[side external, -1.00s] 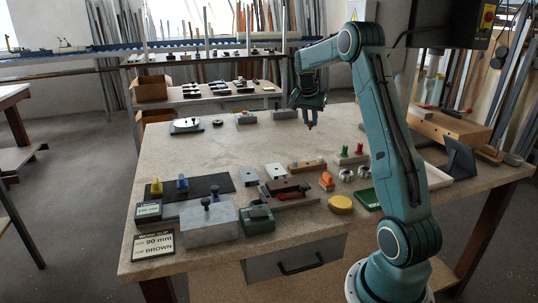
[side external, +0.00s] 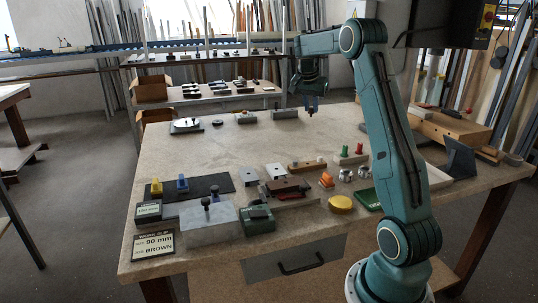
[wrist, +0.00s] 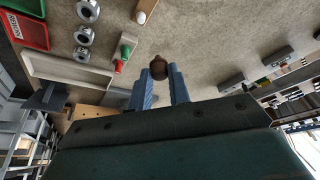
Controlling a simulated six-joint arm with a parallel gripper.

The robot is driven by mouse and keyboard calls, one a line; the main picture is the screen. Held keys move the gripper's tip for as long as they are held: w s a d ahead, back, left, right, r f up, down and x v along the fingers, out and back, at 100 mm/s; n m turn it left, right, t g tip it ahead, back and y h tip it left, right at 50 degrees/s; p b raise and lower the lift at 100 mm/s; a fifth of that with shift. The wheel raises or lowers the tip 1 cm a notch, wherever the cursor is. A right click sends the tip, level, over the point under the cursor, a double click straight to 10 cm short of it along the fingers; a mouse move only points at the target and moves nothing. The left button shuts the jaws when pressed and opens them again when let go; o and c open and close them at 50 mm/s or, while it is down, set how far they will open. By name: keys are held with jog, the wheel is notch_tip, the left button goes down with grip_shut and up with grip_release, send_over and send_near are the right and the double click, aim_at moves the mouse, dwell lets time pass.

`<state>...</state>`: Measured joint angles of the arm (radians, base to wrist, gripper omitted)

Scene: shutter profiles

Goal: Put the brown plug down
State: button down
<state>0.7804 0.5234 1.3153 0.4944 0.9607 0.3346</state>
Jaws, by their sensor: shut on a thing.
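My gripper (wrist: 160,82) is shut on the brown plug (wrist: 159,68), which sits between the blue fingertips in the wrist view. In the side view my gripper (side external: 311,108) is raised over the back right of the workbench (side external: 240,155). The plug is too small to make out there. In the wrist view the bench surface below the plug is bare, with a block carrying a green and a red plug (wrist: 124,52) to its left.
A work slip (side external: 154,246) reads 90 mm and BROWN. A grey block (side external: 284,114) stands at the back. The bench's middle is clear.

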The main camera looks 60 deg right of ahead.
jog(key=w+a+r, duration=0.2)
jog(key=a, duration=0.7)
send_over(287, 182)
jog(key=a, duration=0.2)
notch_tip(287, 182, down, 15)
jog(key=shift+d, duration=0.25)
jog(key=shift+f, duration=0.15)
jog(key=shift+f, duration=2.05)
jog(key=shift+f, duration=0.45)
jog(key=c, duration=1.3)
grip_release()
